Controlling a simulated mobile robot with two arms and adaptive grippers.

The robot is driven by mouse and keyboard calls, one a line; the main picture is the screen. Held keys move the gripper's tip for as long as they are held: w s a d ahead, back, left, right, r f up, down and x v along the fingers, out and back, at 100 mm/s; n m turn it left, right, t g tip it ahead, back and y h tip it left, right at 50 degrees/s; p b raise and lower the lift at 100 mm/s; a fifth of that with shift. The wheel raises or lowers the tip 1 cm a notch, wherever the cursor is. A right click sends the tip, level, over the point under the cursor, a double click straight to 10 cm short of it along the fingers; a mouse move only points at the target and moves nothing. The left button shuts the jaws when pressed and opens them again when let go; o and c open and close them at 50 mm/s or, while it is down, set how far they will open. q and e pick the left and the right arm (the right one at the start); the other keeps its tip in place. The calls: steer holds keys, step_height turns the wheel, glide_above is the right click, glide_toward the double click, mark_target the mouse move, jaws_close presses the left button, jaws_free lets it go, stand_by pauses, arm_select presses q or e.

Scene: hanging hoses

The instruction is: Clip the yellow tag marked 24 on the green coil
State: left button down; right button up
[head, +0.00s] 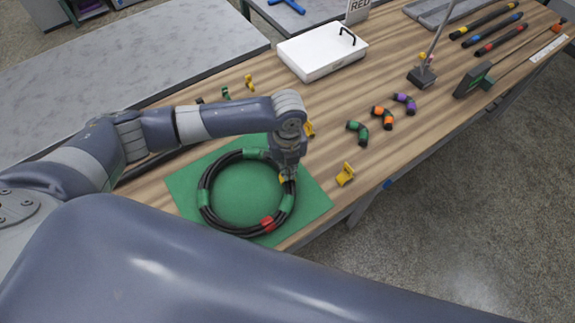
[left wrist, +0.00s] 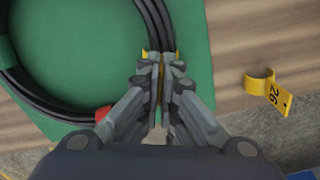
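The coil (head: 238,231) is a black hose ring with green bands and one red band, lying on a green mat (head: 182,188). My left gripper (head: 286,178) points down over the coil's right side. In the left wrist view its fingers (left wrist: 162,62) are close together with a yellow tag (left wrist: 180,65) between them. The tag is at the hose (left wrist: 158,25); I cannot tell whether it is clipped around it. Its number is hidden. Another yellow tag (head: 345,174), marked 26 in the left wrist view (left wrist: 268,88), lies right of the mat. My right gripper is out of view.
A lamp-like stand (head: 422,77) and coloured hoses (head: 490,30) are at far right.

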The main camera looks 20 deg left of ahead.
arm_select(q)
steer(key=shift+f+b, duration=0.4)
steer(key=shift+f, duration=0.4)
stand_by(0.5)
steer(key=c, duration=1.7)
jaws_free()
step_height(320, 180, up, 12)
steer(key=shift+r, duration=0.1)
